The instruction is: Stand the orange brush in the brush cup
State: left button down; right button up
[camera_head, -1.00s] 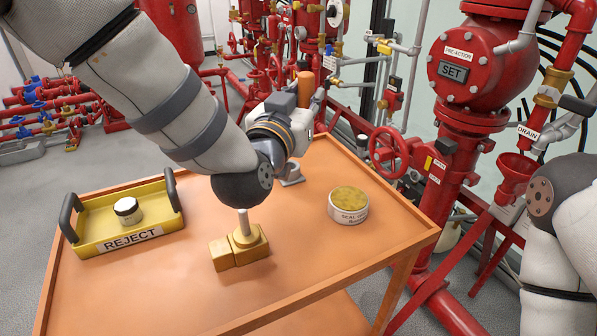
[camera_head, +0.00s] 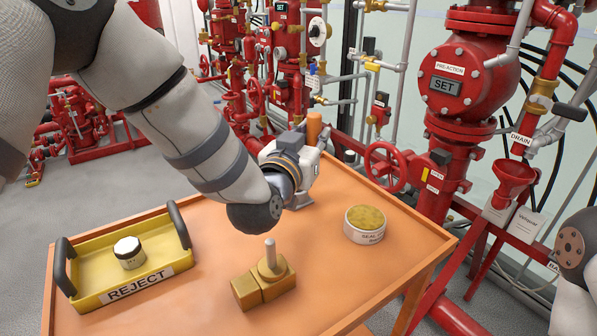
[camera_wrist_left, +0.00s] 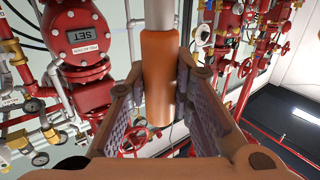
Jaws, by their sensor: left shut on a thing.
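The orange brush (camera_head: 314,127) shows as a short upright piece behind my left gripper (camera_head: 308,162) in the head view. In the left wrist view the brush's orange handle (camera_wrist_left: 158,80) stands between the two fingers of the left gripper (camera_wrist_left: 160,68), which is shut on it. A pale grey shaft runs on from the handle to the picture's top edge. The gripper is over the far part of the orange cart top; its fingertips are hidden in the head view. I cannot make out the brush cup for sure; a small grey piece (camera_head: 302,203) shows below the gripper. My right gripper is out of view.
Red valves and pipes stand behind.

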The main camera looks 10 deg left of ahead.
pick_arm(q)
jog(key=w+a+f, duration=0.1)
jog(key=f, duration=0.2)
jog(key=w+a+f+b, duration=0.1)
jog(key=f, duration=0.2)
jog(key=w+a+f, duration=0.2)
jog(key=f, duration=0.1)
jog(key=shift+w+f+b, duration=0.1)
jog(key=shift+f+b, duration=0.25)
jog(key=shift+r, duration=0.15)
jog(key=c, duration=1.4)
grip_release()
jog(key=shift+f, duration=0.2)
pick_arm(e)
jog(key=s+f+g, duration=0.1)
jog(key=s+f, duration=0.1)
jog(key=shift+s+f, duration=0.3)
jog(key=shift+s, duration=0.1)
